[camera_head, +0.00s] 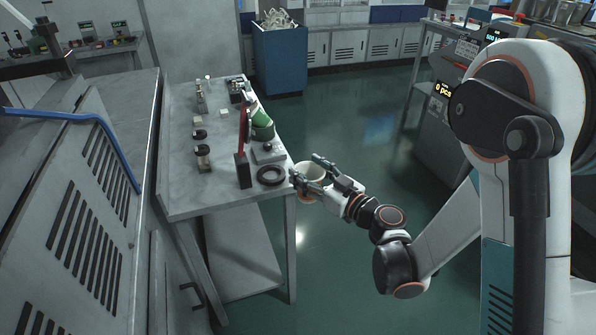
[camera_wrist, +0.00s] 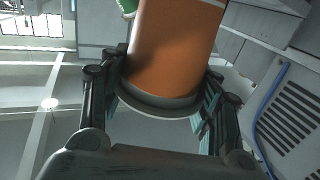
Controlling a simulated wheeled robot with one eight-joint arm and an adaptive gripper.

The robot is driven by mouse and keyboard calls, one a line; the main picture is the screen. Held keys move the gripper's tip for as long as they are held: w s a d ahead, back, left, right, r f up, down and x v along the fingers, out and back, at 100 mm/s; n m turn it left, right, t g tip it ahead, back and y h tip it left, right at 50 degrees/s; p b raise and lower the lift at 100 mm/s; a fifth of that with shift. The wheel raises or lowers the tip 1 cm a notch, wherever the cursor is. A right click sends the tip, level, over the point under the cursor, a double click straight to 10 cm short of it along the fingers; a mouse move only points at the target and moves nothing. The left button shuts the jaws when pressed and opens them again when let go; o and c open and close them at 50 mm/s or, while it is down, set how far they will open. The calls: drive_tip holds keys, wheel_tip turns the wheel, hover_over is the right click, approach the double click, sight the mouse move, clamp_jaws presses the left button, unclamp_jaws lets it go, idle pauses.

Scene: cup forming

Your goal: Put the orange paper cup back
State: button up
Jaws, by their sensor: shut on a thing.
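The orange paper cup (camera_wrist: 172,45) fills the upper middle of the wrist view, its pale rim facing the wrist. My gripper (camera_wrist: 165,82) is shut on it, with one finger along each side. In the head view the cup (camera_head: 308,171) shows mostly its pale inside, and my gripper (camera_head: 305,168) holds it in the air by the right front corner of the grey table (camera_head: 210,203). The cup appears tilted. Part of its outer wall is hidden by the fingers, and its far end is cut off in the wrist view.
A black ring (camera_head: 271,175) lies on the table near the cup. Several small parts lie farther left. The floor (camera_head: 345,135) right of the table is open.

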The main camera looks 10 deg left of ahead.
drive_tip(key=shift+s+d, duration=0.3)
drive_tip(key=shift+d, duration=0.35)
drive_tip(key=w+d+r+m+t+h, duration=0.1)
drive_tip(key=w+d+m+t+h, duration=0.1)
drive_tip(key=d, duration=0.7)
drive_tip(key=w+d+r+m+t+h, duration=0.2)
drive_tip(key=w+d+m+h, duration=0.3)
drive_tip(key=d, duration=0.5)
drive_tip(key=w+d+r+m+t+h, duration=0.2)
drive_tip(key=w+d+m+t+h, duration=0.1)
drive_tip(key=d+h, duration=0.4)
drive_tip(key=w+d, duration=0.1)
drive_tip(key=d, duration=0.2)
drive_tip(key=shift+w+d+m+h, duration=0.25)
drive_tip(key=shift+w+m+h, duration=0.05)
drive_tip(key=shift+w+m, duration=0.1)
